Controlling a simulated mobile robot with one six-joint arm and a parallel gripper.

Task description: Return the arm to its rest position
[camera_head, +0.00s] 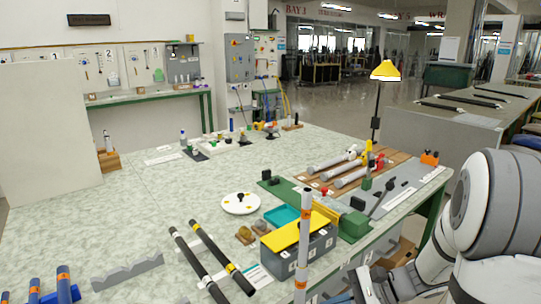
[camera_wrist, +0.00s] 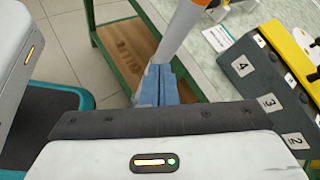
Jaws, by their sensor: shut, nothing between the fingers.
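My gripper (camera_wrist: 164,88) has its two blue fingers pressed together with nothing between them. In the wrist view they sit in front of the table's green frame and a wooden lower shelf (camera_wrist: 130,48). In the head view my white and grey arm is folded at the right, beside the table's front edge, and the gripper (camera_head: 363,285) shows low in the picture. An upright grey rod with orange bands (camera_head: 304,235) stands left of it. The rod (camera_wrist: 183,28) also shows just beyond the fingertips in the wrist view; I cannot tell whether they touch.
A dark box with numbered slots and a yellow top (camera_head: 290,262) stands near the table edge. Two black rods (camera_head: 222,258) lie left of it. A green fixture (camera_head: 355,226), grey cylinders (camera_head: 330,162) and a yellow lamp (camera_head: 385,71) are farther back. The table's left middle is clear.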

